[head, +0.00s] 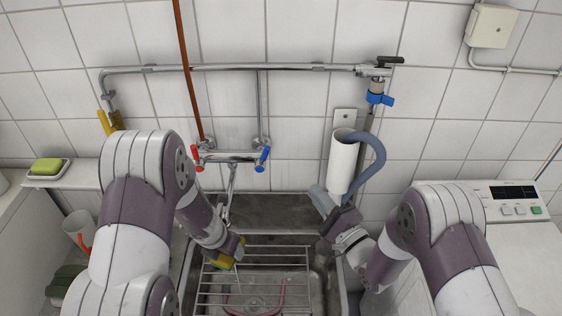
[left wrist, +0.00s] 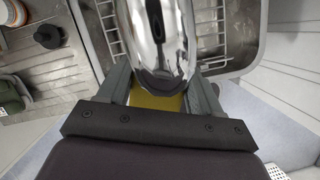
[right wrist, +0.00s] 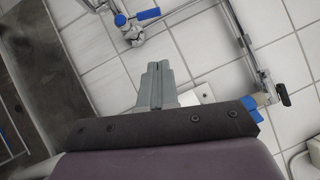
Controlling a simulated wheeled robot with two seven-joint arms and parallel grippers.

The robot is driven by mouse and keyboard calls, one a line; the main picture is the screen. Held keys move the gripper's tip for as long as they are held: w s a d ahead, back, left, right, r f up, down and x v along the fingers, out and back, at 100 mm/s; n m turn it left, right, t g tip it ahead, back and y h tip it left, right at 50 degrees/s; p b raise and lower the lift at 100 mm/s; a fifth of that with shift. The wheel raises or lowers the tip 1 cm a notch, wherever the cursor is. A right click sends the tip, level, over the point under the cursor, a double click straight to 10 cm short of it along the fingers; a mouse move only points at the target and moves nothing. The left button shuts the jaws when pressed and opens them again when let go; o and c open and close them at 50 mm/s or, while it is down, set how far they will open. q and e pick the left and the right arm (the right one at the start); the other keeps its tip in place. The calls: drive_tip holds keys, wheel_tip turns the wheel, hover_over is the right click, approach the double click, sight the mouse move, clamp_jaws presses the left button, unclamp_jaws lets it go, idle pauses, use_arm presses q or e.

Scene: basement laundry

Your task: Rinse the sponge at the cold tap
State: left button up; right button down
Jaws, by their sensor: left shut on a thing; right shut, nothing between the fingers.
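The mixer tap (head: 230,157) on the tiled wall has a red handle (head: 197,158) at left and a blue handle (head: 263,158) at right. Its chrome spout (head: 230,190) reaches down over the sink; no water stream shows. My left gripper (head: 232,250) is shut on the yellow sponge (head: 221,262), below the spout. In the left wrist view the spout (left wrist: 160,40) covers part of the sponge (left wrist: 158,103). My right gripper (head: 321,198) is shut and empty, right of and below the blue handle. In the right wrist view, its fingers (right wrist: 158,82) are together and the blue handle (right wrist: 148,14) lies beyond them.
A wire rack (head: 255,268) lies over the sink (head: 342,290). A white cylinder (head: 343,165) with a grey hose stands close to my right gripper. A second blue valve (head: 380,99) is higher at right. A green bar in a dish (head: 47,167) is at left.

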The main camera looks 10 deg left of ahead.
sight(263, 157)
use_arm(q)
drive_tip(key=shift+d, duration=0.1)
use_arm(e)
drive_tip(key=s+a+x, duration=0.1)
drive_tip(key=s+x, duration=0.1)
drive_tip(key=x, duration=1)
drive_tip(key=shift+w+a+r, duration=0.3)
drive_tip(key=shift+a+r, duration=0.2)
drive_tip(key=shift+a, duration=0.1)
